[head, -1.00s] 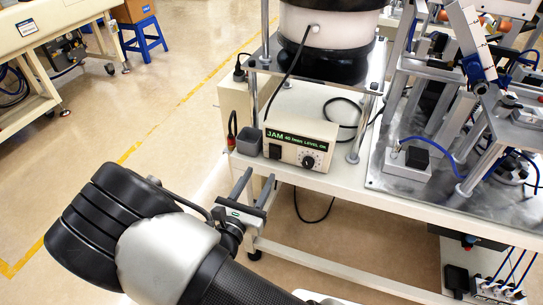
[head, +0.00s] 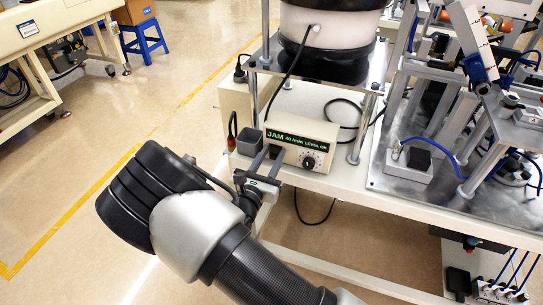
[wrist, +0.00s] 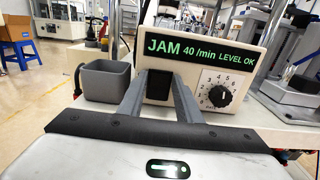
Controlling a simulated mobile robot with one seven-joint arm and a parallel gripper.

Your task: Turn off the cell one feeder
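The feeder's cream control box (head: 318,158) stands on the bench's front edge, below the bowl feeder (head: 325,28). Its green display (wrist: 200,49) reads "JAM 40 /min LEVEL OK" in the wrist view. A black dial knob (wrist: 220,96) sits at the lower right of its face. My gripper (head: 268,161) is open and empty, pointed at the switch. I cannot tell whether the fingertips touch the box.
A small grey open bin (wrist: 106,80) stands just left of the control box, close to my left finger. A black cable (head: 339,109) loops behind the box. A metal fixture plate (head: 400,185) with posts and blue tubes is to the right.

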